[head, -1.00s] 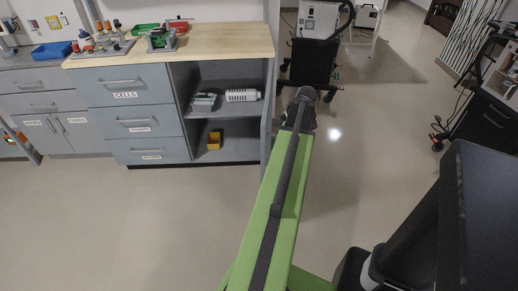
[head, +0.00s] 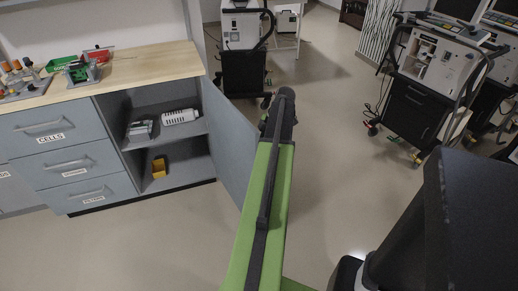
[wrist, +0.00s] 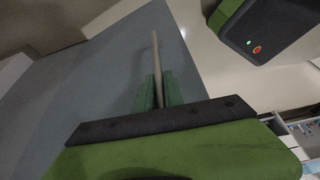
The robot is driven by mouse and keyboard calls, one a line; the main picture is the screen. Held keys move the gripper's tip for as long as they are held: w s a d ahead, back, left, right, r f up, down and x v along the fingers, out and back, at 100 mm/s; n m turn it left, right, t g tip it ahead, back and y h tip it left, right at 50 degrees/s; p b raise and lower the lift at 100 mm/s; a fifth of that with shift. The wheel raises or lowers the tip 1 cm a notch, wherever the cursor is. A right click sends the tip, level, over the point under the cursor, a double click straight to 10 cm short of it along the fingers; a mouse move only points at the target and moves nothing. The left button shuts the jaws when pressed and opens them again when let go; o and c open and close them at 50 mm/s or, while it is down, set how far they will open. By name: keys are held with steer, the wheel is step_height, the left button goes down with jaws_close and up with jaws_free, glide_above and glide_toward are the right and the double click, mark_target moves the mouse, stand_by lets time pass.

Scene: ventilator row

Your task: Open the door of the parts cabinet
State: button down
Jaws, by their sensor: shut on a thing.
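The parts cabinet (head: 125,150) stands at the left in the head view, under a wooden top. Its grey door (head: 230,140) stands wide open on the right side, swung out towards me, with its inner face showing. In the wrist view the door's flat grey outer face (wrist: 100,85) fills the left and middle. A thin bar handle (wrist: 155,50) runs along it. My gripper (wrist: 158,88) has its green fingers shut around the near part of the handle. In the head view my arm hides the gripper and handle.
Ventilator carts stand behind (head: 243,60) and at the right (head: 420,85). The floor (head: 335,120) between them is clear.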

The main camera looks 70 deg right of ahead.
steer(key=shift+s+a, duration=0.1)
steer(key=shift+s, duration=0.05)
steer(key=c, duration=1.5)
jaws_free()
steer(key=shift+o, duration=0.2)
steer(key=shift+r, duration=0.1)
steer(key=p+v, duration=1.6)
steer(key=v, duration=0.1)
